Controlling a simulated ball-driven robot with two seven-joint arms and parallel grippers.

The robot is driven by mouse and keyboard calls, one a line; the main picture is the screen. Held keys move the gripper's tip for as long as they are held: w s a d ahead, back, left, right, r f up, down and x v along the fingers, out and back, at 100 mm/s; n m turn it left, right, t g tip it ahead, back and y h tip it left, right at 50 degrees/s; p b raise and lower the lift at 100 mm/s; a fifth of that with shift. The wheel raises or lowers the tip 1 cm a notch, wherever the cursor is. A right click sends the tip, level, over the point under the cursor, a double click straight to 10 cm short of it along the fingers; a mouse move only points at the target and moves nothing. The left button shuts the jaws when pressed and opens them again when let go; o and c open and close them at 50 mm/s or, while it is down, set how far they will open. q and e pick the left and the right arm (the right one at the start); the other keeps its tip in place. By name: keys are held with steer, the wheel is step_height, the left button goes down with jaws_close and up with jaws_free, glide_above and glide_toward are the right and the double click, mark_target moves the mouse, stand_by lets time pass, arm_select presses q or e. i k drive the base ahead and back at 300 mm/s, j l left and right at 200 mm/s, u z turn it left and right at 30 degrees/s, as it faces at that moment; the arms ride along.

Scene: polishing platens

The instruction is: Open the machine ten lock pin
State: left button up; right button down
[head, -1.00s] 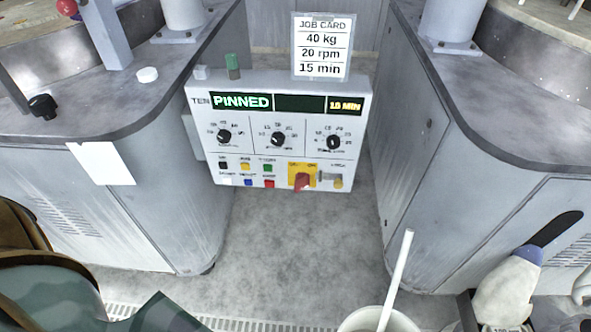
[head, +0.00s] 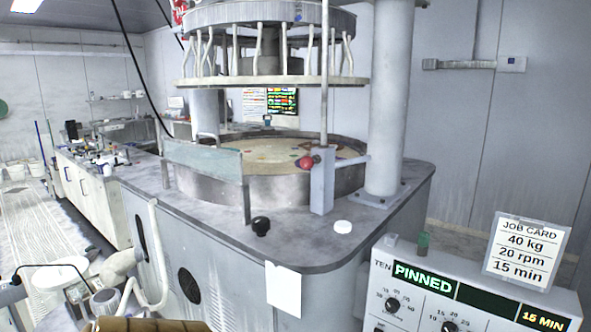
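The console (head: 459,290) marked TEN stands at the lower right, and its display reads PINNED and 15 MIN. Left of it is a polishing machine with a round platen (head: 262,157) and a raised upper ring (head: 270,82). At the platen's near right edge, a grey upright post (head: 322,182) carries a red knob (head: 306,163), with a grey bar running right from it. I cannot tell for sure whether this is the lock pin. A black knob (head: 261,226) sits on the machine's front deck. Neither of my grippers is in view.
A white round cap (head: 342,226) lies on the deck, and a white sheet (head: 283,292) hangs on its front. A guard panel (head: 202,160) stands at the platen's left. A job card (head: 526,251) reads 40 kg, 20 rpm, 15 min. A bench (head: 88,190) stands far left.

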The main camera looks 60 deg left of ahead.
mark_target(307, 163)
steer(key=k+u, duration=0.15)
steer(key=u, duration=0.25)
steer(key=k+u, duration=0.15)
steer(key=u, duration=0.3)
steer(key=k+j+u, duration=0.1)
steer(key=u, duration=0.3)
steer(key=i+u, duration=0.3)
steer(key=i, duration=0.2)
steer(key=i+u, duration=0.3)
steer(key=i, duration=0.15)
